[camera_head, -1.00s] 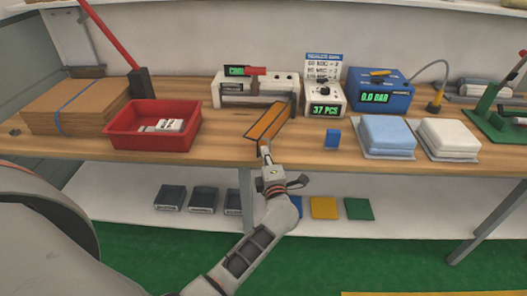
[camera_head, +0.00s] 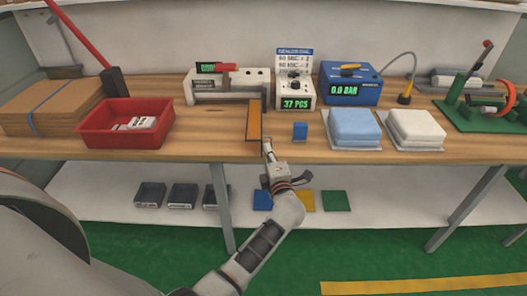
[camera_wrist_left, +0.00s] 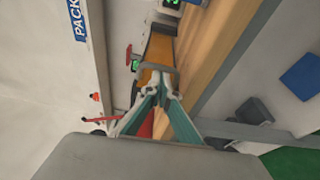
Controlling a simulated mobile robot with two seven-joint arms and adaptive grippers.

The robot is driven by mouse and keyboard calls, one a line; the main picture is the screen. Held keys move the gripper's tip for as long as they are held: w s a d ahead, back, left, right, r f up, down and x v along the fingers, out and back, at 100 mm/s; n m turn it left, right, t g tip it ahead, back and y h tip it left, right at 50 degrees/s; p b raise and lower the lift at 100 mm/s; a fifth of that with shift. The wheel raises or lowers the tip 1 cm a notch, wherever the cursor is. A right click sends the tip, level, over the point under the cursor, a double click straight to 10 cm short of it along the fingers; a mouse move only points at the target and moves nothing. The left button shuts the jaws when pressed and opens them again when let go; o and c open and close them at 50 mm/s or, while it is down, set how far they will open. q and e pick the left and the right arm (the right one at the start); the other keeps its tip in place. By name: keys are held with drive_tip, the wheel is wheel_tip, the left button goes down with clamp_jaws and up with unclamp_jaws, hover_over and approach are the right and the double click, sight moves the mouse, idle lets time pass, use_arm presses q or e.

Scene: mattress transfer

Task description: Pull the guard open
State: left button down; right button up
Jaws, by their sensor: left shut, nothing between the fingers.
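The guard (camera_head: 254,122) is an orange panel with a dark frame. It sticks out from the white machine (camera_head: 230,85) toward the table's front edge. My left gripper (camera_head: 267,147) is shut at the guard's near end, just to its right. In the left wrist view the guard (camera_wrist_left: 158,48) lies straight ahead, with a grey bar across its near end. The gripper's fingers (camera_wrist_left: 158,92) meet at or very close to this bar; I cannot tell whether they touch it. My right gripper is not in view.
A small blue block (camera_head: 300,132) stands right of the guard, with a counter box (camera_head: 295,93) behind it. A red bin (camera_head: 125,125) stands to the left. Light blue (camera_head: 354,126) and white pads (camera_head: 416,126) lie further right. Some tabletop between bin and guard is clear.

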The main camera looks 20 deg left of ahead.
use_arm(q)
drive_tip(key=shift+w+d, duration=0.2)
drive_tip(key=shift+d, duration=0.25)
idle(0.3)
drive_tip(key=shift+a, duration=0.15)
